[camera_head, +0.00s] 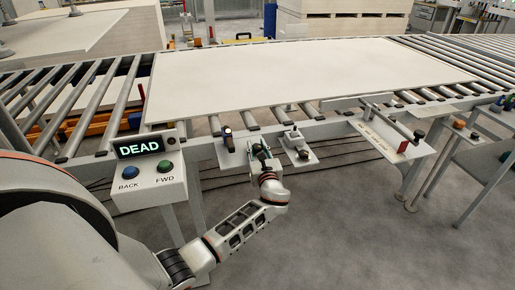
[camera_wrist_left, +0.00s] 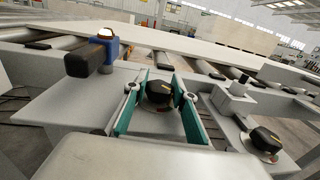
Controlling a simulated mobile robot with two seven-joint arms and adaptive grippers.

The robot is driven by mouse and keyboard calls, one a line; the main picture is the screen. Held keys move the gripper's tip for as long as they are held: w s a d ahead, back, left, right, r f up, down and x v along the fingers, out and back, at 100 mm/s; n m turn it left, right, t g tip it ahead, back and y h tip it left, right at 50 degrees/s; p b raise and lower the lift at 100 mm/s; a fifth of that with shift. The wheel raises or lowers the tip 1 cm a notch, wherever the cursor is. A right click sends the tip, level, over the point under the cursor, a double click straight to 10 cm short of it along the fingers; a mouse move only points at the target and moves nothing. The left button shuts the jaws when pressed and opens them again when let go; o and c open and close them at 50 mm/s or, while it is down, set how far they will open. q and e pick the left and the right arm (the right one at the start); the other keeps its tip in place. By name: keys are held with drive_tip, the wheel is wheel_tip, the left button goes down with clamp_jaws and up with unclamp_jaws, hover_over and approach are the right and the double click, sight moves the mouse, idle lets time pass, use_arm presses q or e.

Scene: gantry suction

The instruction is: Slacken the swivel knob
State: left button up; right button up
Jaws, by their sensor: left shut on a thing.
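My left gripper (camera_head: 260,156) reaches the bracket on the front of the roller conveyor. In the left wrist view its two teal-faced fingers (camera_wrist_left: 158,108) stand on either side of a black knob (camera_wrist_left: 158,92) with a round grey base, and the gripper is shut on it. In the head view that knob is mostly hidden by the gripper. A second black knob (camera_wrist_left: 265,140) sits on a neighbouring bracket to the right; it also shows in the head view (camera_head: 303,153). Neither knob has a readable label. My right gripper is not in view.
A blue post with a black handle (camera_wrist_left: 84,62) stands left of the gripped knob. A control box (camera_head: 155,178) reading DEAD has blue and green buttons. A large pale board (camera_head: 300,72) lies on the rollers. A shelf with a red block (camera_head: 403,147) is at right.

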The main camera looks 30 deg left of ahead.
use_arm(q)
drive_tip(key=shift+d+f+n+g+y+b, duration=0.1)
drive_tip(key=shift+f+n+g+y+b, duration=0.2)
drive_tip(key=shift+n+g+y+b, duration=0.45)
drive_tip(key=n+g+y+b, duration=0.1)
drive_tip(key=n+g, duration=0.1)
drive_tip(key=g, duration=0.1)
drive_tip(key=shift+r+y+b, duration=0.1)
drive_tip(key=shift+y+b, duration=0.25)
drive_tip(key=shift+g, duration=0.25)
drive_tip(key=shift+r+n, duration=0.1)
drive_tip(key=shift+n, duration=0.15)
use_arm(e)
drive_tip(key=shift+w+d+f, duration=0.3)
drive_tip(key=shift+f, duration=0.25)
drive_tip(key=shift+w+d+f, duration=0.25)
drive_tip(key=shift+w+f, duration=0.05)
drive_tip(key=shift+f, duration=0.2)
use_arm(q)
drive_tip(key=shift+r, duration=0.15)
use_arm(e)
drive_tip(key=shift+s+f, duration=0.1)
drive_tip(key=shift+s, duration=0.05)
use_arm(q)
drive_tip(key=o, duration=1.1)
